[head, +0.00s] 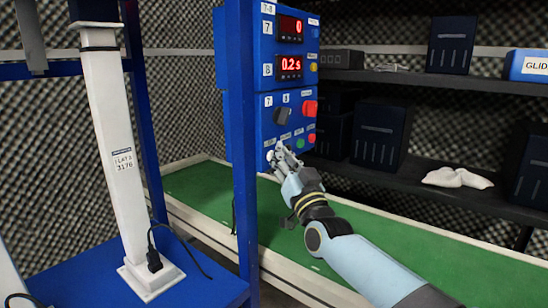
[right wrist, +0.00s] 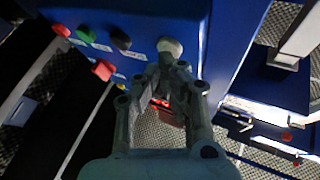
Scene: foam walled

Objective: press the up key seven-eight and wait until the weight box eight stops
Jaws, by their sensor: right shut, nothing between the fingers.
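A blue control box (head: 265,90) marked 7-8 at the top hangs behind a blue post. Its upper red display (head: 291,29) appears to read 0 and its lower one (head: 290,67) reads 0.2 s. In the right wrist view a white round key (right wrist: 170,47) sits at one end of a row with black, green and red keys; the small key labels are unreadable. My right gripper (head: 283,157) is shut and empty at the box's lower left corner. Its fingertips (right wrist: 167,62) are at the white key; I cannot tell whether they touch it. I cannot make out weight box eight.
A black rotary knob (head: 283,116) and a large red switch (head: 310,107) sit above the keys. The blue post (head: 242,150) stands close left of my gripper. A white column (head: 112,150) stands on a blue platform. A green belt (head: 400,240) runs below my arm.

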